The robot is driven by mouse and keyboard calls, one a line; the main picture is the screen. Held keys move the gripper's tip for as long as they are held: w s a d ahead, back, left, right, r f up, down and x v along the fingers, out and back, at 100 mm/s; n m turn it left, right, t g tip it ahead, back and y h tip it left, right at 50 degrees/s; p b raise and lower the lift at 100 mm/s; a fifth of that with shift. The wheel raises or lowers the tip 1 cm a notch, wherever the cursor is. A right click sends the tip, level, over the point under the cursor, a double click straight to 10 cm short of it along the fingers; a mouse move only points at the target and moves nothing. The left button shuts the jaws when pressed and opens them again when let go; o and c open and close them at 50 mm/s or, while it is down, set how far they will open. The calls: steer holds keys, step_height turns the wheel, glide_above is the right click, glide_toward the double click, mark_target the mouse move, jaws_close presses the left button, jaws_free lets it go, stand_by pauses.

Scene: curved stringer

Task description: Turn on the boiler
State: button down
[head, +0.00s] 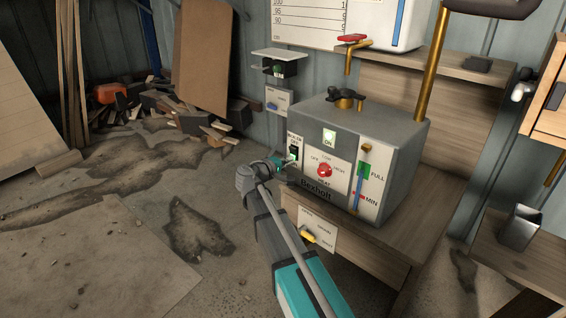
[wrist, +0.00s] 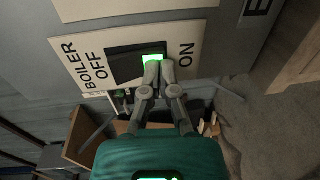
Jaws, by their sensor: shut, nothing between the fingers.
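The grey boiler (head: 405,140) stands on a wooden stand. Its ON light (head: 329,137) glows pale green-white. The boiler switch (head: 293,152) is on the left of its front, partly hidden by my gripper (head: 280,162). In the wrist view, the black switch (wrist: 125,64) sits on a white plate marked BOILER OFF on the left and ON on the right. A bright green patch (wrist: 152,58) shows at the switch's ON side. My gripper (wrist: 160,68) is shut and empty, its fingertips at that ON end; I cannot tell whether they touch it.
A red dial (head: 325,171) and a level gauge (head: 361,186) are on the boiler's front. A lower panel with a yellow lever (head: 308,236) is beside my arm. A wood pile (head: 190,115) lies at the back left. The floor at left is mostly clear.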

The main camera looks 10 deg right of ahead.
steer(key=f+b+v, duration=0.1)
steer(key=f+v, duration=0.2)
steer(key=v, duration=1)
steer(key=shift+s+a+b, duration=0.25)
steer(key=shift+a+b, duration=0.1)
steer(key=shift+a, duration=0.1)
steer(key=shift+f, duration=0.15)
